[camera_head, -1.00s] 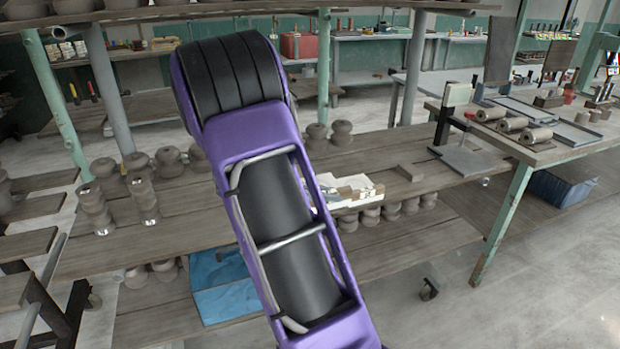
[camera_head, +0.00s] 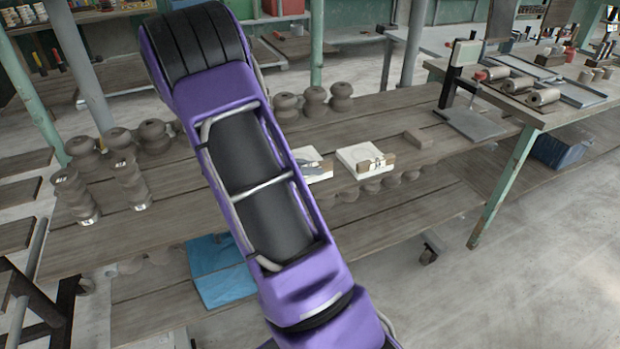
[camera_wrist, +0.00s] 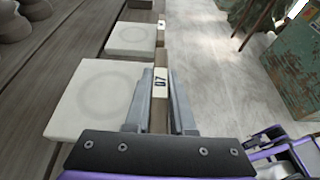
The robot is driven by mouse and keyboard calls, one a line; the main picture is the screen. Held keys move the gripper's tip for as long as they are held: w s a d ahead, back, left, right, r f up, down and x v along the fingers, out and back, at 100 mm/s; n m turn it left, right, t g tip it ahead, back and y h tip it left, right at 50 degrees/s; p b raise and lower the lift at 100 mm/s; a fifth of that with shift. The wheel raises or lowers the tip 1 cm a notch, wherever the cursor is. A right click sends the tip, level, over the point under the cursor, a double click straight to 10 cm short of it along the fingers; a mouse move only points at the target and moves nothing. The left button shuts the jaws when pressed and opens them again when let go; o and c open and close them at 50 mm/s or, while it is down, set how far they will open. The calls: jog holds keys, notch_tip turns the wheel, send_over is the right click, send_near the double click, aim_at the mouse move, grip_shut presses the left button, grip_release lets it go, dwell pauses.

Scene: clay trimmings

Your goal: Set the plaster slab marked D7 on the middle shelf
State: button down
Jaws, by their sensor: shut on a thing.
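The D7 slab (camera_wrist: 88,100) is a square white plaster plate with a faint ring on top, in the left of the wrist view. A brown block with a white D7 tag (camera_wrist: 159,83) is at its right edge. My gripper (camera_wrist: 160,92) is shut on this block, one grey finger on each side. A second similar slab (camera_wrist: 130,39) lies beyond it. In the head view two white slabs show on the plank shelf (camera_head: 415,113): one (camera_head: 318,166) is partly hidden by my purple arm, the other (camera_head: 363,157) is clear. My gripper is hidden there. I cannot tell whether D7 touches the planks.
Clay pots (camera_head: 155,136) stand at the left and back of this shelf. A small brown block (camera_head: 418,138) lies right of the slabs. A lower shelf (camera_head: 155,320) holds a blue sheet (camera_head: 222,286). A workbench (camera_head: 575,110) stands at the right. Bare planks lie between.

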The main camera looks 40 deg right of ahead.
aim_at(316, 179)
jog(key=shift+w+f+b, duration=0.1)
jog(key=shift+f+b, duration=0.25)
jog(key=shift+f, duration=1.55)
jog(key=shift+f, duration=0.15)
jog(key=c, duration=0.8)
grip_release()
jog(key=shift+o, duration=0.2)
jog(key=shift+a+r, duration=0.1)
jog(key=shift+r, duration=0.1)
jog(key=p+v, duration=0.1)
jog(key=v, duration=1)
jog(key=shift+a, duration=0.45)
